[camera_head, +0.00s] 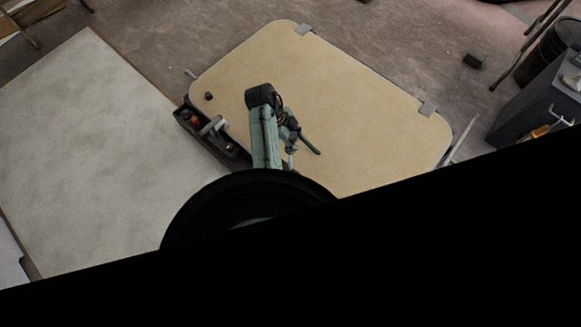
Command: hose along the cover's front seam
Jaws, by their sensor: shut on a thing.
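The cover appears to be the large tan panel (360,100) with rounded corners and grey clips on its edge. My green arm reaches over it from the lower middle. My gripper (295,137) is over the panel and small in view. It is shut on a short dark green rod-like piece, probably the hose (311,146), which slants down to the right. I cannot tell whether the piece touches the panel. The lower edge of the panel is hidden by my own body and a black area, and I cannot make out a seam.
A dark tray (236,159) with a red-orange item and other small parts stands at the panel's left edge. A large pale grey surface (100,160) lies to the left. A grey cabinet (533,100) and a dark barrel (550,50) stand at the right.

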